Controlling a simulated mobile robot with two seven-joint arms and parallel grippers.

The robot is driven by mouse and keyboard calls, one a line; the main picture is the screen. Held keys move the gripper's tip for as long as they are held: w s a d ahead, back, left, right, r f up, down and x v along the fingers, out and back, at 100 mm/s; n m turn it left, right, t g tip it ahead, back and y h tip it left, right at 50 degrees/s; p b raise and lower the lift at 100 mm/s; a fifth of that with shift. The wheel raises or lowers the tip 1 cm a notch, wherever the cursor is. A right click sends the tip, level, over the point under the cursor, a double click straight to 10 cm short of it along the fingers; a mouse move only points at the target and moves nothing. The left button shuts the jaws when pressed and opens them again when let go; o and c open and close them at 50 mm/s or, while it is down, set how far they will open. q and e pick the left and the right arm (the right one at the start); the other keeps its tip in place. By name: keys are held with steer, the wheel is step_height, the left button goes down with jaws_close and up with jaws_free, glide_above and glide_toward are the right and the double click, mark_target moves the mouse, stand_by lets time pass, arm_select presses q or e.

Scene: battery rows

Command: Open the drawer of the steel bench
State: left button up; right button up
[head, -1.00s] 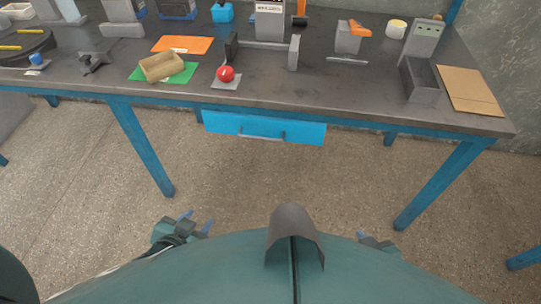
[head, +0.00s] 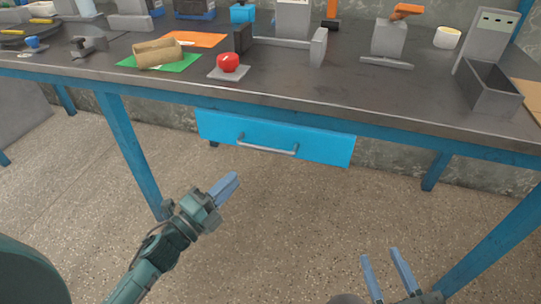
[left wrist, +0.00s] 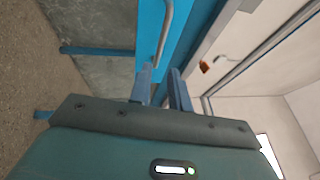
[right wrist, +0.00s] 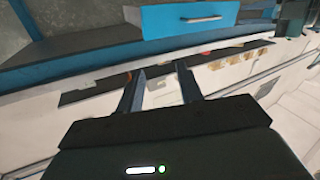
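The steel bench (head: 290,92) has a dark worktop on a blue frame. Its blue drawer (head: 215,125) hangs under the front edge and looks shut, with a silver bar handle (head: 268,147) across its front. The handle also shows in the left wrist view (left wrist: 166,35), ahead of the fingers, and in the right wrist view (right wrist: 202,19). My left gripper (head: 226,188) is below and in front of the drawer, apart from the handle, its fingers parted and empty. My right gripper (head: 385,272) is open and empty, lower and to the right.
On the worktop are a red ball-like object (head: 228,62) on a grey plate, a tan block (head: 158,53) on a green sheet, and a grey open box (head: 490,90). Blue bench legs (head: 130,155) stand on both sides. The floor before the drawer is clear.

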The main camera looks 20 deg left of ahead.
mark_target(264, 149)
arm_select(q)
steer(key=b+x, duration=0.1)
steer(key=x, duration=1.1)
steer(key=shift+w, duration=0.25)
jaws_close()
